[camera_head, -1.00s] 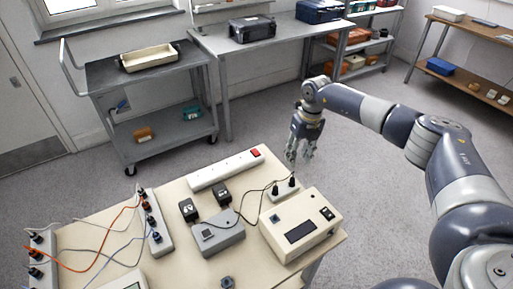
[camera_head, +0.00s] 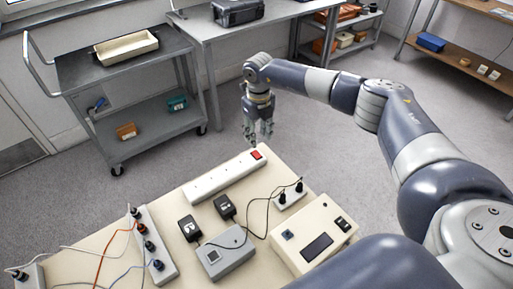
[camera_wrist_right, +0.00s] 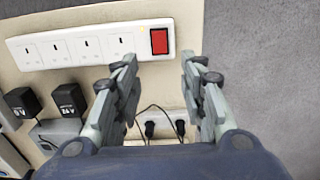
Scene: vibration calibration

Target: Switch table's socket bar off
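The white socket bar (camera_head: 222,178) lies along the far edge of the cream table (camera_head: 185,272), with its red switch (camera_head: 257,155) at the right end. In the right wrist view the bar (camera_wrist_right: 70,47) shows several empty sockets, and the red switch (camera_wrist_right: 159,41) lies just beyond and between my fingertips. My right gripper (camera_head: 259,143) is above the far edge of the table, close to the switch end of the bar. In the right wrist view its fingers (camera_wrist_right: 158,72) are apart with nothing between them. My left gripper is not in view.
Two black adapters (camera_head: 207,217), a grey box (camera_head: 226,254), a small socket block (camera_head: 290,196) with black plugs and a beige instrument (camera_head: 314,236) stand on the table. Another socket strip (camera_head: 156,248) with cables is at the left. A grey cart (camera_head: 130,75) stands behind.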

